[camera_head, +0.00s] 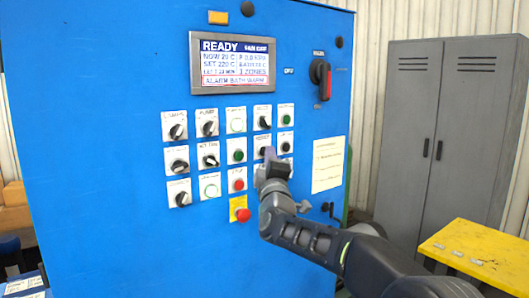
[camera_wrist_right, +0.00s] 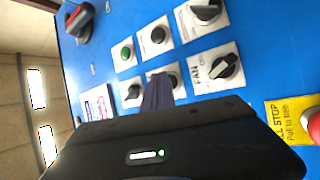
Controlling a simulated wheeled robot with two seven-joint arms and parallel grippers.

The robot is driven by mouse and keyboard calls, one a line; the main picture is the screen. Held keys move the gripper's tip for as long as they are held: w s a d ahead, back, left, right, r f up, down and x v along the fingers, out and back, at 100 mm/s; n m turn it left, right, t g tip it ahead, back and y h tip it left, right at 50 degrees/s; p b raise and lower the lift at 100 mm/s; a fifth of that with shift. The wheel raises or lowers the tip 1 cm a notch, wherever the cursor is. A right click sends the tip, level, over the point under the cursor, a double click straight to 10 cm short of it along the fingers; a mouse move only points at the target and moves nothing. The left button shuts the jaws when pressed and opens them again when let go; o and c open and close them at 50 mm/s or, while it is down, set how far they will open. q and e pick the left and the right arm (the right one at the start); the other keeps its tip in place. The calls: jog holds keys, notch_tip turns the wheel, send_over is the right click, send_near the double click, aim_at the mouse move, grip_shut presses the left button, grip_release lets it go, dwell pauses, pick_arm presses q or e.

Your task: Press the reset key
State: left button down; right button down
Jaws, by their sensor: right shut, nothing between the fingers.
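The blue control panel (camera_head: 100,100) carries rows of knobs and push buttons on white plates. I cannot read which one is labelled reset. My right gripper (camera_head: 270,157) is shut and empty, in front of the right part of the lower rows. In the right wrist view its dark fingers (camera_wrist_right: 157,95) partly cover a plate with a black control (camera_wrist_right: 172,78). I cannot tell whether the fingertips touch it. My left gripper is not in view.
A screen (camera_head: 232,63) reading READY is above the controls. A red stop button (camera_head: 242,215) on a yellow plate is below my gripper. A red-black rotary switch (camera_head: 321,76) is upper right. A grey cabinet (camera_head: 440,140) and a yellow table (camera_head: 480,245) stand at right.

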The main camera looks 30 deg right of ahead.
jog(key=shift+w, duration=0.15)
dwell(0.4)
jog(key=shift+s+b, duration=0.3)
jog(key=shift+s, duration=0.5)
jog(key=s+b, duration=0.2)
jog(key=s, duration=0.3)
dwell(1.0)
